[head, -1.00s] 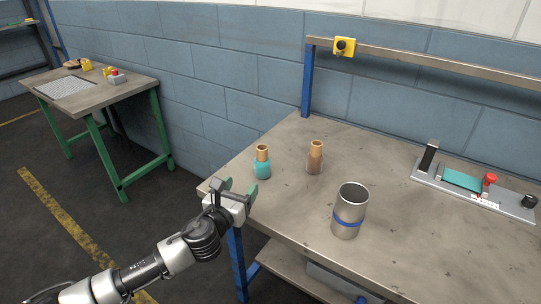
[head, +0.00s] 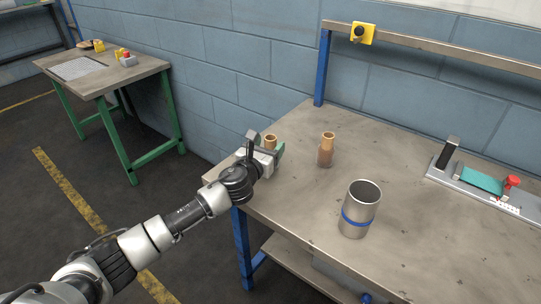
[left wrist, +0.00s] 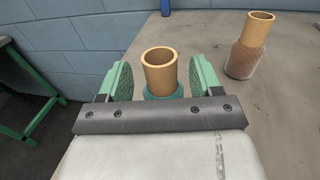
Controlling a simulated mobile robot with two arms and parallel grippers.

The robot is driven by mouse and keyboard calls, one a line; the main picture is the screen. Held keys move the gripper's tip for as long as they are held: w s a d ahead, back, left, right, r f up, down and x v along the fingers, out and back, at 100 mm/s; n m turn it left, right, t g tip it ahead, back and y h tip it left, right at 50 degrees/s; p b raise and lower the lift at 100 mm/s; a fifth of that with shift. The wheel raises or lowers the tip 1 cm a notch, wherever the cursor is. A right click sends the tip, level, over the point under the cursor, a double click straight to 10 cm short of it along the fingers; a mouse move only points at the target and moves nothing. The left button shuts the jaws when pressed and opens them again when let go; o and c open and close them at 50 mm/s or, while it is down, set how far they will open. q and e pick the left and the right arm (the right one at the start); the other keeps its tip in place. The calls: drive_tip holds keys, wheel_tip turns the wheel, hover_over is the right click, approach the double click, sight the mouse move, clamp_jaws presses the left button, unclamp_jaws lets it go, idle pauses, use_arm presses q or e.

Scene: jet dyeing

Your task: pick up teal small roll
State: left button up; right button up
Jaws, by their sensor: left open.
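The teal small roll stands upright near the left edge of the table. In the head view only its tan tube top (head: 270,141) shows; my gripper hides the rest. In the left wrist view, its tan tube (left wrist: 159,72) and a bit of teal winding (left wrist: 163,95) show between the fingers. My left gripper (head: 266,153) is open. In the left wrist view, its green-padded fingers (left wrist: 161,82) stand on either side of the roll, with a visible gap on each side of the tube. My right gripper is not in view.
A brown roll (head: 326,151) stands upright to the right of the teal one, also in the left wrist view (left wrist: 246,55). A metal cylinder with a blue band (head: 359,210) stands nearer the front. A grey device (head: 485,186) lies at the right.

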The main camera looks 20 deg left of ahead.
use_arm(q)
drive_tip(key=shift+w+d, duration=0.15)
drive_tip(key=shift+w, duration=0.55)
drive_tip(key=c, duration=1)
